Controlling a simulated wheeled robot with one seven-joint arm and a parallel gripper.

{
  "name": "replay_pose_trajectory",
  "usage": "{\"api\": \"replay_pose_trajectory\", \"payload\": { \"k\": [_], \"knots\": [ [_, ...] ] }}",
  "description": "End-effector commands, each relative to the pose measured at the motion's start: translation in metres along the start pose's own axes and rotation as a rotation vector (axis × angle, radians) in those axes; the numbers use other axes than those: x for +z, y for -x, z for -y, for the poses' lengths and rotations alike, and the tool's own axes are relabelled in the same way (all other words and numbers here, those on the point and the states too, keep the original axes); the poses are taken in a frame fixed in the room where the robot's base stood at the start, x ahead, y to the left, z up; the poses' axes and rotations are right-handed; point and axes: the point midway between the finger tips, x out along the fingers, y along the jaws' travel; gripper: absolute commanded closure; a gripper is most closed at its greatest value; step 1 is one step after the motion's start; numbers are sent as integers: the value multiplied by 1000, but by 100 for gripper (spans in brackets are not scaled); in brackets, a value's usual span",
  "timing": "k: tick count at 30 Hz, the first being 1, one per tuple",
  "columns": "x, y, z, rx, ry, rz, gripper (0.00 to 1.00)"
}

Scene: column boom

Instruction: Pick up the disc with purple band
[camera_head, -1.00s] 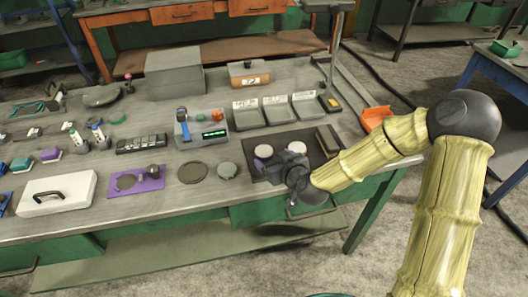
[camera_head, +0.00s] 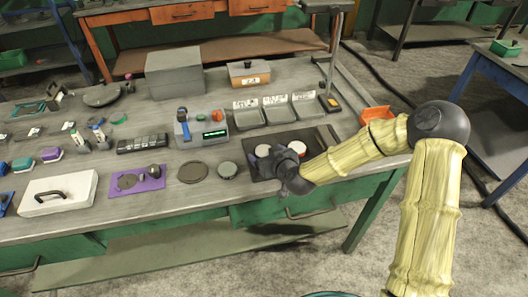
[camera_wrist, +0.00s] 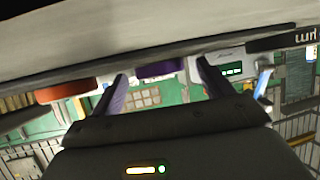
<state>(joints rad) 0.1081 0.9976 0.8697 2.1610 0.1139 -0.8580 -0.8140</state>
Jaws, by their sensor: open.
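The disc with purple band (camera_wrist: 160,69) shows in the wrist view between the tips of my open gripper (camera_wrist: 160,76) or just beyond them; I see no contact. The wrist picture looks upside down, with the table surface along the top. In the head view, two pale disc tops show on the dark mat (camera_head: 314,136). The left one (camera_head: 262,150) appears to be the purple-banded disc, though its band is hard to see. My gripper (camera_head: 278,157) is low over the mat at its front side, and my wrist partly hides the mat.
An orange-red-banded disc (camera_wrist: 66,92) stands close beside the purple one, near one finger. Grey trays (camera_head: 278,112) and a device with a green display (camera_head: 204,133) stand behind. Flat round plates (camera_head: 193,172) lie to the left.

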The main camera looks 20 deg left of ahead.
Motion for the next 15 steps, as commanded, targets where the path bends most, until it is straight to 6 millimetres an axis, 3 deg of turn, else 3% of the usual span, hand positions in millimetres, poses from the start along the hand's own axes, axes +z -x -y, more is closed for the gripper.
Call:
{"api": "replay_pose_trajectory", "payload": {
  "k": [10, 15],
  "knots": [
    [0, 0, 0, 0, 0, 0, 23],
    [0, 0, 0, 0, 0, 0, 56]
  ]
}}
